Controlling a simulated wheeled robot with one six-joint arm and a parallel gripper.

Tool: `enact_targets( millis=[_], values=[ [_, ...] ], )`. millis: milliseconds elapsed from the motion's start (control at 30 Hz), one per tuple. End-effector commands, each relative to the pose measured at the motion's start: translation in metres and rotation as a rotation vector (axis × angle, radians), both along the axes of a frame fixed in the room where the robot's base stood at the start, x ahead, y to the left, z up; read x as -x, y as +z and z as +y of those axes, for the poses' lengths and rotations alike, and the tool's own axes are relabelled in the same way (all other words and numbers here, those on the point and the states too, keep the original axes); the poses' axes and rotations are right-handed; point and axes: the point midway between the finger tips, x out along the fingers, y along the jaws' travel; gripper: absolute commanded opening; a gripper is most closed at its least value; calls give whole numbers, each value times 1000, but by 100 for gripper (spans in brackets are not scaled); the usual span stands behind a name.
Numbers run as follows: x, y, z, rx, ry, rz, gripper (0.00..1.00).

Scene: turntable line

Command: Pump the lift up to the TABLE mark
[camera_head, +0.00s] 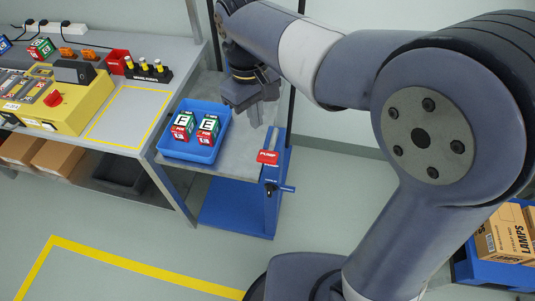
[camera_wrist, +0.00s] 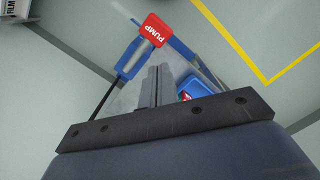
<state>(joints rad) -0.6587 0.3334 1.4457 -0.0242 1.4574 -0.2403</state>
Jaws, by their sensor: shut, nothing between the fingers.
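The blue lift (camera_head: 238,208) stands beside the workbench, its grey platform (camera_head: 232,170) a little below the bench top in the head view. A blue tray (camera_head: 193,154) with two red, green and white boxes (camera_head: 207,130) sits on the platform. The red PUMP pedal or handle end (camera_head: 268,157) is at the platform's front right; it also shows in the wrist view (camera_wrist: 156,30). My gripper (camera_head: 256,120) is shut and empty, pointing down above the platform, behind the PUMP piece and apart from it in the picture. Its shut fingers show in the wrist view (camera_wrist: 155,85). I cannot make out a TABLE mark.
The workbench (camera_head: 175,60) at left bears a yellow machine (camera_head: 60,98) and a yellow-outlined square (camera_head: 126,115). A small lever (camera_head: 280,188) sticks out on the lift's post below PUMP. Cardboard boxes (camera_head: 505,238) stand at lower right. The floor in front is clear.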

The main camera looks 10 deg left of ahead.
Motion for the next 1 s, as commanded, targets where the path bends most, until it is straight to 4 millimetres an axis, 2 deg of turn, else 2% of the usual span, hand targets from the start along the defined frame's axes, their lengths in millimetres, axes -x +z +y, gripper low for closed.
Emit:
enact_targets(
  millis=[167, 567, 767, 1000],
  values=[
    [12, -5, -16, 2, 0, 1, 0],
    [13, -6, -16, 2, 1, 1, 0],
    [13, -20, -16, 2, 1, 1, 0],
    [15, -46, -18, 1, 1, 1, 0]
  ],
)
